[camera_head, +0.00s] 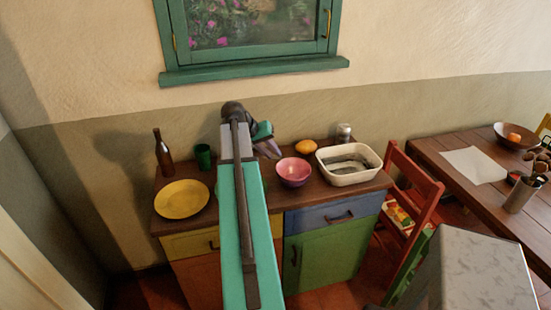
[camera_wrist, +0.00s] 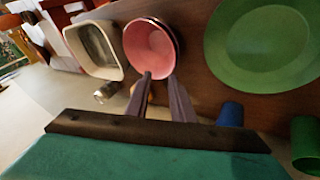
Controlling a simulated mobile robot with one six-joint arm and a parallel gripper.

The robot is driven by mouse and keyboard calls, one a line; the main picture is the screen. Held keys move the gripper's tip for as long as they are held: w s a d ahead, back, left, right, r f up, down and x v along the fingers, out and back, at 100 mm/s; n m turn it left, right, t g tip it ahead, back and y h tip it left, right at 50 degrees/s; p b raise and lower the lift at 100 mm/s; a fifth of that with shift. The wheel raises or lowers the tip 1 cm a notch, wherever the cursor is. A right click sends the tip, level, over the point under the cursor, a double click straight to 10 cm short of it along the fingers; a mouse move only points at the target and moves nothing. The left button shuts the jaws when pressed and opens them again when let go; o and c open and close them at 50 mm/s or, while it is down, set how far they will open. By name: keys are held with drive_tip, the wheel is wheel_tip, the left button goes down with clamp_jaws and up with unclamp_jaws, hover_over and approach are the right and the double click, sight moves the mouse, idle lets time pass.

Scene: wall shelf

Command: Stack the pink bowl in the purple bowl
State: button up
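The pink bowl (camera_head: 293,172) is on the dark wooden counter, left of the white basin. In the wrist view the pink bowl (camera_wrist: 150,45) shows its pink inside, with a darker reddish band along its right edge. In the head view my gripper (camera_head: 272,149) is just behind and left of the bowl.
The white basin (camera_head: 372,178), an orange fruit (camera_head: 306,147) and a metal can (camera_head: 344,132) are on the right. A yellow plate (camera_head: 182,199), green cup (camera_head: 203,156) and brown bottle (camera_head: 163,156) are left. The wrist view shows a green plate (camera_wrist: 262,45) and blue cup (camera_wrist: 231,114).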

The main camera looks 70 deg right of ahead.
drive_tip(key=b+v, duration=0.1)
drive_tip(key=v, duration=0.5)
drive_tip(key=shift+r, duration=0.15)
idle(0.9)
